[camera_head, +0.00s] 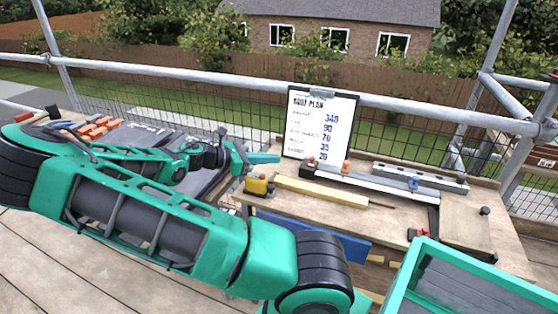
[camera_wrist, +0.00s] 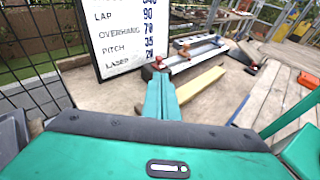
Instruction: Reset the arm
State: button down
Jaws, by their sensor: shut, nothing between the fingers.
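My arm stretches across the left and middle of the head view, with its elbow joint low in the middle. My gripper (camera_head: 277,158) points right over the left end of the workbench (camera_head: 400,215), near the lower left of the whiteboard. In the wrist view my gripper (camera_wrist: 161,82) has its green fingers together, with nothing between them.
A whiteboard headed "ROOF PLAN" (camera_head: 320,122) stands at the bench's back. A yellow tape measure (camera_head: 259,186), a yellow wooden strip (camera_head: 321,191) and metal rails (camera_head: 418,177) lie on the bench. Orange blocks (camera_head: 97,127) are at the left. Scaffold rails run behind.

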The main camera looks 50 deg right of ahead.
jog(key=shift+w+a+r, duration=0.15)
jog(key=shift+w+a, duration=0.1)
jog(key=shift+a, duration=0.25)
dwell(0.3)
jog(key=s+f+m+y, duration=0.1)
jog(key=s+a+f+m+y, duration=0.1)
jog(key=s, duration=0.1)
jog(key=s+f+m+y, duration=0.1)
jog(key=s+y, duration=0.1)
jog(key=shift+s+a+f+m, duration=0.2)
jog(key=shift+a+f+m, duration=0.1)
jog(key=s+a+m+y, duration=0.2)
jog(key=a+y, duration=0.1)
jog(key=s+a+f+m+t+y, duration=0.1)
jog(key=s+m, duration=0.1)
jog(key=shift+a, duration=0.3)
jog(key=s+a+r+m+t+y, duration=0.5)
jog(key=s+a+r+m, duration=0.4)
jog(key=a+r, duration=0.3)
jog(key=shift+s+a+r+m+t, duration=0.15)
jog(key=shift+a+m+t, duration=0.3)
jog(key=shift+m+t, duration=0.35)
